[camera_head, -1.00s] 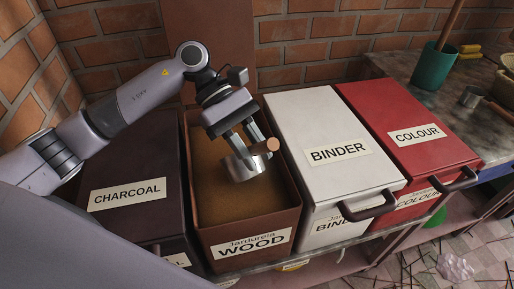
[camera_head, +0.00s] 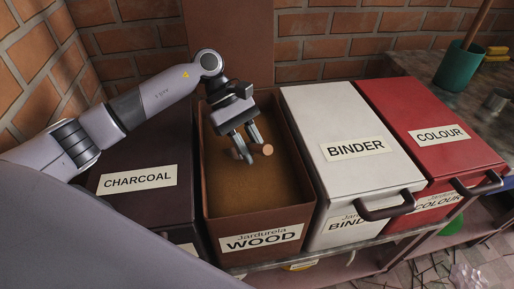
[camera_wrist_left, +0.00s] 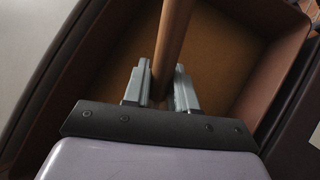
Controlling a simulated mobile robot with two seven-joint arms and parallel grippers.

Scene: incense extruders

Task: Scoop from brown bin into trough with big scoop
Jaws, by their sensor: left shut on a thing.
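The brown bin (camera_head: 213,228), labelled WOOD, stands open and holds brown powder (camera_head: 265,190). My left gripper (camera_head: 251,154) is inside the bin's outline, low over the powder. It is shut on the wooden handle of the big scoop; the handle's round end (camera_head: 267,149) shows beside the fingers. In the left wrist view the handle (camera_wrist_left: 173,35) runs between the fingers (camera_wrist_left: 160,85). The scoop's metal bowl does not show in either view now, so I cannot tell how deep it sits or whether it holds powder. No trough is visible. My right gripper is not in view.
A closed dark CHARCOAL bin (camera_head: 118,205) stands left of the brown bin. A closed white BINDER bin (camera_head: 320,110) and a red COLOUR bin (camera_head: 400,97) stand right. A brick wall (camera_head: 330,45) is behind. A green pot (camera_head: 460,68) stands on the right counter.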

